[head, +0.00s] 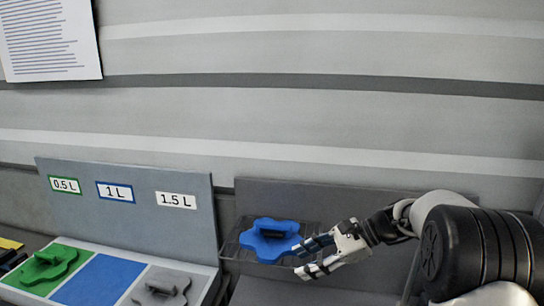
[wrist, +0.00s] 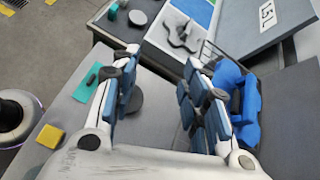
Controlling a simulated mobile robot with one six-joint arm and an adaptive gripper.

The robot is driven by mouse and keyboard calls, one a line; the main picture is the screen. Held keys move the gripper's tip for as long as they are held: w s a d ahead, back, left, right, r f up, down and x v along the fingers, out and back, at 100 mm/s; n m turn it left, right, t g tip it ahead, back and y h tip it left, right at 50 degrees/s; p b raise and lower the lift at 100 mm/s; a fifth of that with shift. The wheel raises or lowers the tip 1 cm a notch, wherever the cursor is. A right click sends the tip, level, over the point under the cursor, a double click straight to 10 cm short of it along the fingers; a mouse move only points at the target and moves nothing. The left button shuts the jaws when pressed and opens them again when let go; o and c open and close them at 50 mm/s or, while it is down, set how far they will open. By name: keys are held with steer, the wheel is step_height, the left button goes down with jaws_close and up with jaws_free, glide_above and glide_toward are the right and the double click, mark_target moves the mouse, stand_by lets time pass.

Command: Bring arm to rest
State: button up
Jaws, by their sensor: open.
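My gripper (head: 318,257) is open, in front of and just right of a blue lobed piece with a raised grip (head: 270,240). The blue piece rests in a dark wire tray (head: 230,250). In the wrist view my gripper (wrist: 165,95) has its fingers spread with nothing held between them. The blue piece (wrist: 240,100) shows there just beyond the right finger, partly hidden by it. I cannot tell whether finger and piece touch. My arm reaches in from the right side of the head view.
A board labelled 0.5 L, 1 L and 1.5 L (head: 130,215) stands behind green, blue and grey zones. A green piece (head: 48,265) and a grey piece (head: 160,287) lie on their zones; the blue zone (head: 98,281) is bare. A yellow block (wrist: 50,136) lies left in the wrist view.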

steer(key=s+f+n+h+b, duration=0.3)
steer(key=s+n+h+b, duration=0.5)
steer(key=s, duration=1.2)
steer(key=s+d+f+n+t+h+b, duration=0.1)
steer(key=s+d+f+n+b, duration=0.1)
steer(key=s, duration=0.4)
steer(key=s+d+f+n+t+h+b, duration=0.2)
steer(key=s+d+f+n+b, duration=0.1)
steer(key=s+f+n, duration=0.3)
steer(key=shift+s+f+t+b, duration=0.3)
steer(key=shift+s+b, duration=0.1)
steer(key=shift+b, duration=0.3)
steer(key=shift+d, duration=0.1)
steer(key=shift+c, duration=0.5)
